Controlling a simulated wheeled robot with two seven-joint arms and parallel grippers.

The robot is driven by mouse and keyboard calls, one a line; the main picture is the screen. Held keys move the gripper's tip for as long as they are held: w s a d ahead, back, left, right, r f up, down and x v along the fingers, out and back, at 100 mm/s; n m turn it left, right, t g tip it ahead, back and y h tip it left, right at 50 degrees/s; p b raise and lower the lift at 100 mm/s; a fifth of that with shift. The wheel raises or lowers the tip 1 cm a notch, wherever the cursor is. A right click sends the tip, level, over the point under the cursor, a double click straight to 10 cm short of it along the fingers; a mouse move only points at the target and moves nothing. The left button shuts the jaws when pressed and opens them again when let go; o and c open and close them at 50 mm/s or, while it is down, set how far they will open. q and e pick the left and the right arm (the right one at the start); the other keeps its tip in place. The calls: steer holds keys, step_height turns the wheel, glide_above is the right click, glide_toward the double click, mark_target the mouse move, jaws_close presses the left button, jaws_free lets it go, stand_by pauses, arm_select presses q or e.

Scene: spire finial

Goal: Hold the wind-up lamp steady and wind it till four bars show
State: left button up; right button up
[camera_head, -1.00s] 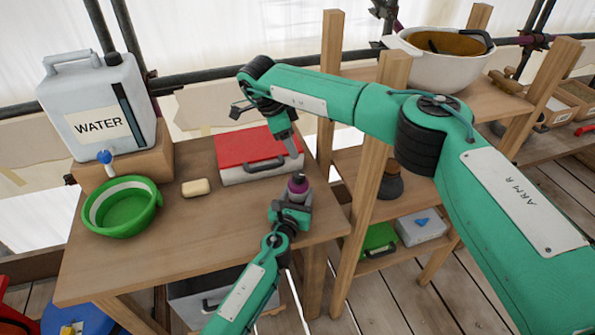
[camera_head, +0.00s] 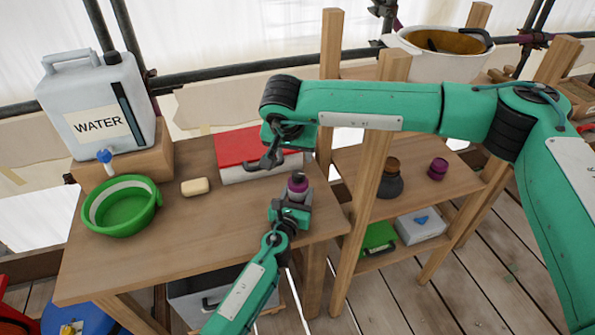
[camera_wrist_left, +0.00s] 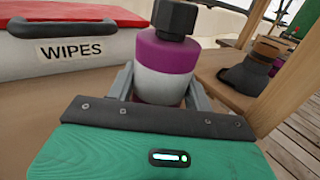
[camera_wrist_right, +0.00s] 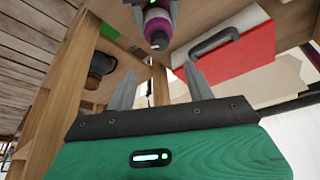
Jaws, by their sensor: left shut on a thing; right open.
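A purple and white cylinder with a black top (camera_head: 297,184), seemingly the wind-up lamp, stands upright at the right edge of the wooden table. In the left wrist view (camera_wrist_left: 168,65) it sits between my left fingers. My left gripper (camera_head: 290,205) is shut on it. No bars or crank can be made out on it. My right gripper (camera_head: 262,162) is open and empty, above and left of the lamp, over the red-lidded box. In the right wrist view the lamp (camera_wrist_right: 158,24) lies beyond the open fingers (camera_wrist_right: 160,85), apart from them.
A red-lidded box marked WIPES (camera_wrist_left: 75,45) lies behind the lamp. A shelf post (camera_head: 368,160) rises right of the lamp. The table's front is clear.

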mark_target(298, 173)
steer(key=x, duration=1.1)
steer(key=shift+f, duration=0.15)
steer(key=c, duration=1)
